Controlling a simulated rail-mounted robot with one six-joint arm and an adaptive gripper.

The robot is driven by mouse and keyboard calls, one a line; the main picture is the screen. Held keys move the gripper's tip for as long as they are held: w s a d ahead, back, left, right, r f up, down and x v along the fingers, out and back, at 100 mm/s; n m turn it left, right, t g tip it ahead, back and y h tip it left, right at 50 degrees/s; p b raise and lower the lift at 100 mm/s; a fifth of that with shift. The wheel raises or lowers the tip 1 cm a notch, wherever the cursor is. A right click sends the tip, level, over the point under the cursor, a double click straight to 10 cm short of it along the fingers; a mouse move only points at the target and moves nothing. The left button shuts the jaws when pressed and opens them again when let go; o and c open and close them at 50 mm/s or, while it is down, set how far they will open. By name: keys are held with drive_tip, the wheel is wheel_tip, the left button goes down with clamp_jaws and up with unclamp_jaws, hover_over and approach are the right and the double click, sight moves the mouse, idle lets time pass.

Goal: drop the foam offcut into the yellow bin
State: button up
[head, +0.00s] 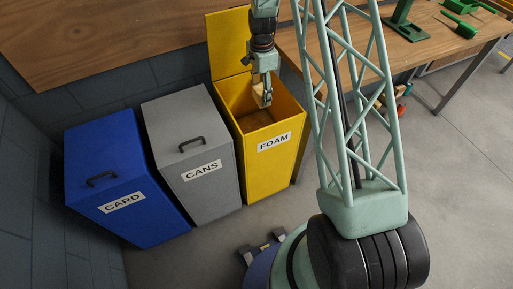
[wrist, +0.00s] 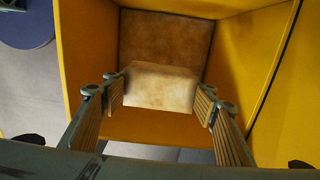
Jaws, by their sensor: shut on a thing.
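The yellow bin (head: 270,152), labelled FOAM, stands with its lid (head: 229,44) open and upright at the back. My gripper (head: 264,98) points down over the bin's opening and is shut on the foam offcut (head: 258,97), a pale tan block. In the wrist view, the foam offcut (wrist: 160,86) sits between the two fingers of my gripper (wrist: 160,92). The bin's yellow walls (wrist: 232,60) surround it, with the brown bin bottom behind it. I cannot tell exactly how deep the block is within the bin.
A grey CANS bin (head: 190,135) and a blue CARD bin (head: 105,165), both with closed lids, stand to the left of the yellow bin. A wooden workbench (head: 410,55) with green items is at the right. Grey floor (head: 445,150) lies open at the right.

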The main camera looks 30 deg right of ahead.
idle(0.3)
drive_tip(key=o, duration=0.8)
drive_tip(key=shift+r, duration=0.15)
wheel_tip(320, 180, up, 12)
drive_tip(key=shift+f, duration=0.2)
idle(0.4)
drive_tip(key=shift+r, duration=0.1)
idle(0.9)
